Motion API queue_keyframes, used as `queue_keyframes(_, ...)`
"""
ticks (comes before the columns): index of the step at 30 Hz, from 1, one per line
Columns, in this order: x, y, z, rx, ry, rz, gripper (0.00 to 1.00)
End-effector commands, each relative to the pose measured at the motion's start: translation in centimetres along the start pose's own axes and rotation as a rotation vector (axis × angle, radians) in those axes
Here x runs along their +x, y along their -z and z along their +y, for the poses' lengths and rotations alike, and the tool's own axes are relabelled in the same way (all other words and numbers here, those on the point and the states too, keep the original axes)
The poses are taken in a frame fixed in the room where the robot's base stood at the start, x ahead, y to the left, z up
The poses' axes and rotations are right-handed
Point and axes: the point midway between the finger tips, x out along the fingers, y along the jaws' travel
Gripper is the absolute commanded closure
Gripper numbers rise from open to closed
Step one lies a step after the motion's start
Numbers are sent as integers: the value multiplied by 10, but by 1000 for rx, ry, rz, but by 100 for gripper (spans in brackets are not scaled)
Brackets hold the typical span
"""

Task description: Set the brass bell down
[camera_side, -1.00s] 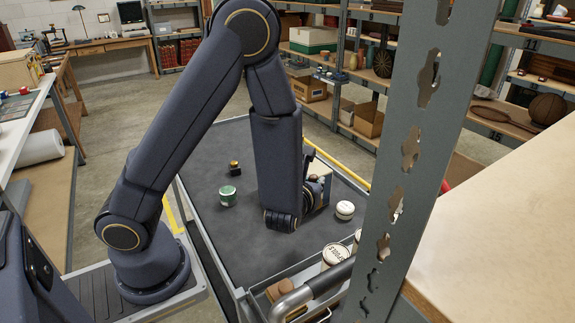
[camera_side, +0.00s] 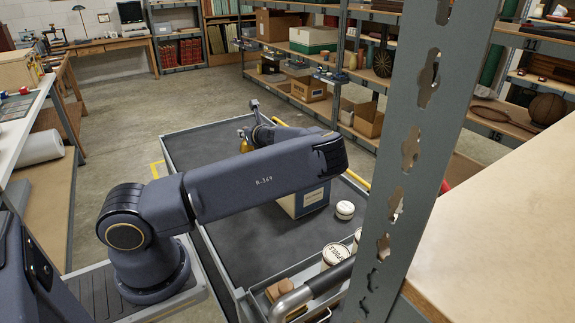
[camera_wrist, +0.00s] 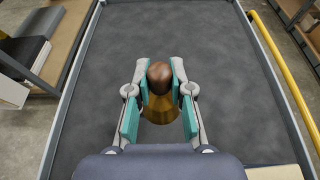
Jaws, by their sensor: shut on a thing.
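The brass bell (camera_wrist: 160,110) has a brown rounded handle and a golden flared body. In the wrist view my gripper (camera_wrist: 160,88) is shut on it, with teal pads on either side of the handle. In the side view the bell (camera_side: 246,143) shows as a small golden patch by my gripper (camera_side: 250,128), toward the far end of the grey-topped cart (camera_side: 240,252). My arm hides part of both. I cannot tell whether the bell's rim touches the cart top.
A lidded tin (camera_side: 333,254) is at the near end. The cart top around the bell is bare in the wrist view. A yellow rail (camera_wrist: 283,75) runs along the right side.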

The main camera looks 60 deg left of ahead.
Motion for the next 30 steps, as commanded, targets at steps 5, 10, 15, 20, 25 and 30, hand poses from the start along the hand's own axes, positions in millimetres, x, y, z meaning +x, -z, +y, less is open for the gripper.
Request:
queue_keyframes(5, 30, 0, -21, 73, 223, 2, 100)
queue_keyframes(10, 48, -4, -36, 127, 422, 6, 100)
queue_keyframes(15, 49, -13, -59, 221, 678, 2, 100)
queue_keyframes(20, 35, -8, -76, 311, 883, 4, 100)
queue_keyframes(25, 26, 1, -80, 354, 990, 8, 100)
queue_keyframes(30, 34, 33, -80, 361, 1007, 11, 100)
